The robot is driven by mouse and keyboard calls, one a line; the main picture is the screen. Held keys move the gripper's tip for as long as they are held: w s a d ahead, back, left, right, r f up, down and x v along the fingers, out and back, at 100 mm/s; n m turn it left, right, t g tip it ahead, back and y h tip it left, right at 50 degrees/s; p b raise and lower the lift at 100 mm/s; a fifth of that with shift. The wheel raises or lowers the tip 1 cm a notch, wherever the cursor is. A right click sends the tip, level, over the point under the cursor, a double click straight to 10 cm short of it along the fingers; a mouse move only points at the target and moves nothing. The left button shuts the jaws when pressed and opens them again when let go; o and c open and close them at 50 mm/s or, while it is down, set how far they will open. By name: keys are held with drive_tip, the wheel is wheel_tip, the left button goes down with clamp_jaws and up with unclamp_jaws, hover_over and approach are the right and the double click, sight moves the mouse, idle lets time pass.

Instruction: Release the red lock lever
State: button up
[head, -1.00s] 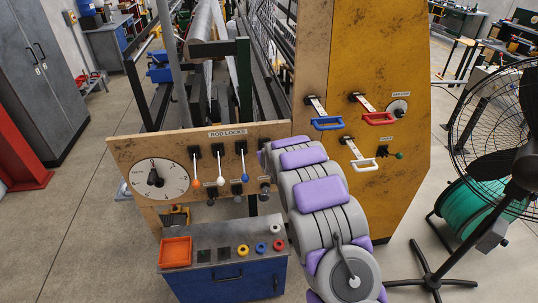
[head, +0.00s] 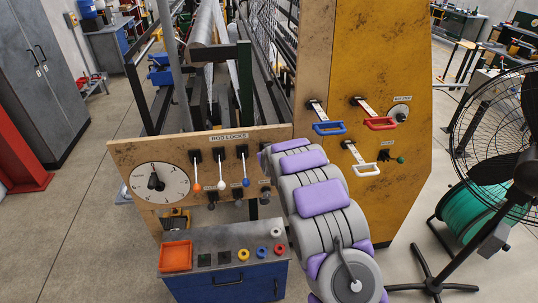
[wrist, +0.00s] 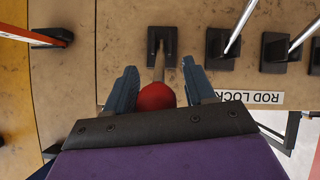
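The red lock lever shows in the wrist view as a round red knob (wrist: 156,97) on a short pale shaft from a black bracket (wrist: 162,42). My gripper (wrist: 160,88) is open, with one dark blue finger on each side of the knob. Gaps show between the knob and both fingers. The knob's near part is hidden by my gripper's body. In the head view my arm hides the red lever and my gripper, at the right end of the ROD LOCKS panel (head: 130,150).
Orange (head: 197,187), white (head: 220,187) and blue (head: 246,182) knobbed levers hang left of my arm. A dial (head: 159,183) is further left. A blue cabinet (head: 225,282) stands below. Blue, red and white handles are on the yellow panel (head: 385,50); a fan (head: 490,165) stands right.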

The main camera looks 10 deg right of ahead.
drive_tip(key=shift+s+r, duration=0.15)
drive_tip(key=shift+s, duration=0.1)
drive_tip(key=b+v, duration=0.1)
drive_tip(key=v, duration=1.6)
drive_tip(key=shift+a, duration=0.1)
drive_tip(key=s+f+g+b, duration=0.2)
drive_tip(key=s+g+b, duration=0.2)
drive_tip(key=s, duration=1.3)
drive_tip(key=s+f+m+g+b, duration=0.1)
drive_tip(key=s+f+g+b, duration=0.2)
drive_tip(key=s, duration=1.4)
drive_tip(key=s+f+m+g+b, duration=0.1)
drive_tip(key=s+g+b, duration=0.3)
drive_tip(key=s, duration=1.3)
drive_tip(key=shift+d+f+g+y+b, duration=0.3)
drive_tip(key=shift+d+f+g, duration=0.15)
drive_tip(key=shift+f+g, duration=0.55)
